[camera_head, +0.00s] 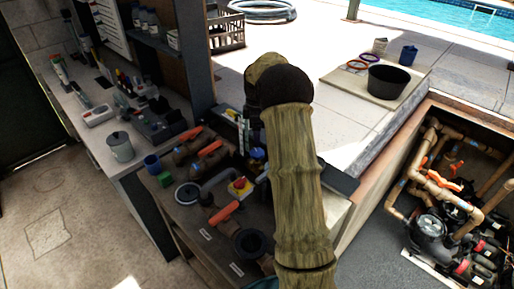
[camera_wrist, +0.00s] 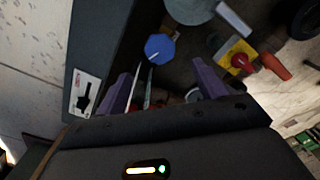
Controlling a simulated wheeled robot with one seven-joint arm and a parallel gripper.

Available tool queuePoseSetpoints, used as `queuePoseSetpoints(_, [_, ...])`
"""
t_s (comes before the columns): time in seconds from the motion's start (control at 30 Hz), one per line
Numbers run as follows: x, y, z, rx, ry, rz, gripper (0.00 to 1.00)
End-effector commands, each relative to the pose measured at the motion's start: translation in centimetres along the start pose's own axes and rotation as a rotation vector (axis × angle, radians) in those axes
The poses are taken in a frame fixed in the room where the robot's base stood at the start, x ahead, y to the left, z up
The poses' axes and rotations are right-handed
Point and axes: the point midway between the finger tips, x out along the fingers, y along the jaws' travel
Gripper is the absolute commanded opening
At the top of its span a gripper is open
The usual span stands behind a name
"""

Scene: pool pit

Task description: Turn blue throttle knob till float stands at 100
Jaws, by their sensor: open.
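The blue throttle knob (camera_wrist: 159,48) is in the upper middle of the wrist view, just beyond my fingertips. My gripper (camera_wrist: 164,80) is open, with one purple finger on each side and no object held between them. The knob appears ahead of the gap, apart from both fingers. In the head view the blue knob (camera_head: 257,153) shows beside my arm, which hides most of my gripper. An upright clear gauge tube (camera_head: 243,130) with light markings stands near the knob. Its float and reading are too small to tell.
A red-and-yellow switch (camera_wrist: 237,60) and an orange valve handle (camera_wrist: 275,66) sit right of the knob. A green block (camera_head: 165,176) and blue cup (camera_head: 152,164) stand on the bench's left. A pit with pipes and a pump (camera_head: 430,228) lies at right.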

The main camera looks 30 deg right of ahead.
Motion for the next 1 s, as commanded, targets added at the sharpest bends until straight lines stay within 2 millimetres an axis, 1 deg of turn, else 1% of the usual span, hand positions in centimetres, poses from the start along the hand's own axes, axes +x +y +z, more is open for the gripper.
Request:
queuePoseSetpoints(0.1, [2.0, -0.1, 0.0, 0.000, -0.001, -0.004, 0.70])
queuePoseSetpoints(0.3, [5.5, -0.1, 0.0, -0.001, -0.002, -0.004, 0.70])
queuePoseSetpoints(0.43, [7.3, -0.1, 0.0, -0.002, -0.001, -0.003, 0.70])
queuePoseSetpoints(0.6, [8.3, 0.0, 0.0, -0.001, -0.001, 0.000, 0.70])
queuePoseSetpoints(0.83, [8.4, 0.0, 0.0, -0.001, 0.000, 0.000, 0.70])
queuePoseSetpoints(0.87, [8.4, 0.0, 0.0, -0.001, 0.000, 0.000, 0.66])
queuePoseSetpoints(1.0, [8.4, 0.0, 0.0, -0.001, 0.000, 0.000, 0.39])
